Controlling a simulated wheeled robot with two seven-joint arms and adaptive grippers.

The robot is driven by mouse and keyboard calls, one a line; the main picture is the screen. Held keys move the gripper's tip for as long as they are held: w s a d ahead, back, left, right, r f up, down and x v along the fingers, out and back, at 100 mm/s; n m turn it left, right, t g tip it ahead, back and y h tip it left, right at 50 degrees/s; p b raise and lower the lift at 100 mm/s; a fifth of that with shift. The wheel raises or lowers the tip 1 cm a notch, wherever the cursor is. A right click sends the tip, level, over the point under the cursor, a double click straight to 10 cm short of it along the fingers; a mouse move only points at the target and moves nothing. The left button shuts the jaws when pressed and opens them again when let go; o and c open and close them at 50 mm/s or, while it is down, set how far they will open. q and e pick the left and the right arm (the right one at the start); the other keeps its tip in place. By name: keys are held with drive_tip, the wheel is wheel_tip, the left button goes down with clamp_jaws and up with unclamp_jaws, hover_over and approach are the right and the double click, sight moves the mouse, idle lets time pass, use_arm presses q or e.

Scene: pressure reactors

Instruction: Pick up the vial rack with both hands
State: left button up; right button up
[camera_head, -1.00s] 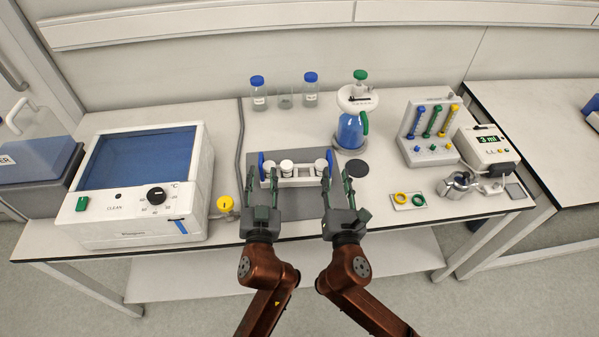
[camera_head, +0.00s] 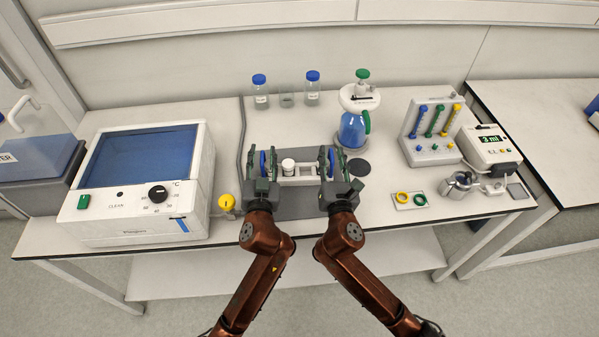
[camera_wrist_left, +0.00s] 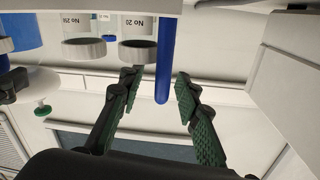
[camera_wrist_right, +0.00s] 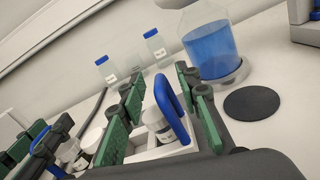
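The white vial rack (camera_head: 304,170) stands on a grey mat, with a blue handle at each end and white-capped vials in it. My left gripper (camera_head: 262,162) is open, its fingers on either side of the left blue handle (camera_wrist_left: 165,62), with gaps visible in the left wrist view. My right gripper (camera_head: 327,161) is open, its fingers on either side of the right blue handle (camera_wrist_right: 172,112). Vials (camera_wrist_right: 157,122) show beside that handle. In the head view the fingers partly hide both rack ends.
A water bath (camera_head: 140,190) with a blue lid stands left, a yellow knob (camera_head: 226,202) beside it. Blue-capped bottles (camera_head: 260,95) stand behind the rack. A blue-liquid flask (camera_head: 353,130) and a black disc (camera_head: 358,167) are close on the right.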

use_arm(q)
drive_tip(key=shift+c, duration=0.4)
use_arm(e)
drive_tip(key=shift+c, duration=0.2)
use_arm(q)
clamp_jaws()
use_arm(e)
clamp_jaws()
